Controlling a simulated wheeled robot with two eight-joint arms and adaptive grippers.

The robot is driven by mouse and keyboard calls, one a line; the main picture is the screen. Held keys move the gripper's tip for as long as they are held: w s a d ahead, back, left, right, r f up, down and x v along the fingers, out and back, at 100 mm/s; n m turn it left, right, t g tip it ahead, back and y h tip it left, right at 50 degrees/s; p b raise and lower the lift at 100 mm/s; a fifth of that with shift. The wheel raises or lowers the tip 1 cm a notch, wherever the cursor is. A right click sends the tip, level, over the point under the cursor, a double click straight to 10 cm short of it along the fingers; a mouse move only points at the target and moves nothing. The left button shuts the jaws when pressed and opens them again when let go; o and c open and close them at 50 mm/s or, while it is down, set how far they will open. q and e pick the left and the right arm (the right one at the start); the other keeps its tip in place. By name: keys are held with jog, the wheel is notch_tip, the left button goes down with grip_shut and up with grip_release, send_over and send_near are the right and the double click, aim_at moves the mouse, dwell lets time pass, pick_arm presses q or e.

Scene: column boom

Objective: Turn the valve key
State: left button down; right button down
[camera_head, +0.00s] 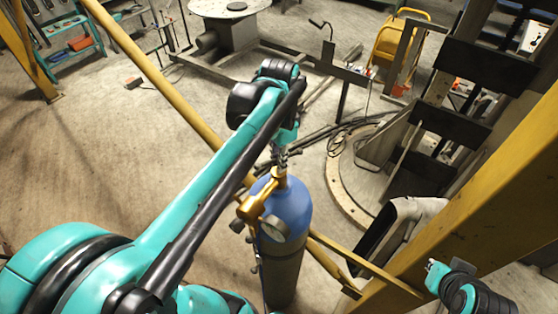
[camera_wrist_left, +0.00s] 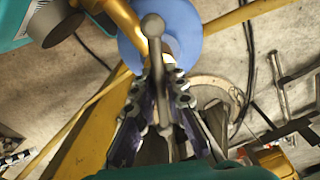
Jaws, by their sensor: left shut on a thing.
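The valve key (camera_wrist_left: 154,40) shows in the left wrist view as a grey metal rod with a rounded end. My left gripper (camera_head: 280,157) is above the neck of the blue gas cylinder (camera_head: 287,205). In the left wrist view the fingers of my left gripper (camera_wrist_left: 162,105) are shut on the key, one on each side of its shaft. The cylinder stands upright with a brass valve and regulator (camera_head: 256,205) at its top. The join between key and valve is too small to make out. My right arm shows at the lower right; its fingers cannot be made out.
A yellow rail (camera_head: 165,90) runs diagonally behind the cylinder. A thick yellow beam (camera_head: 480,205) stands at the right. Dark hoses (camera_head: 340,135) and a round floor plate (camera_head: 345,190) lie beyond. The concrete floor at the left is open.

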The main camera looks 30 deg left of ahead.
pick_arm(q)
jog(key=m+b, duration=0.1)
jog(key=m, duration=0.4)
jog(key=shift+m, duration=1.8)
jog(key=shift+m+b, duration=0.4)
jog(key=shift+m, duration=0.8)
dwell(1.1)
jog(key=c, duration=1.6)
grip_release()
jog(key=shift+o, duration=0.2)
notch_tip(320, 180, up, 12)
jog(key=shift+o, duration=0.3)
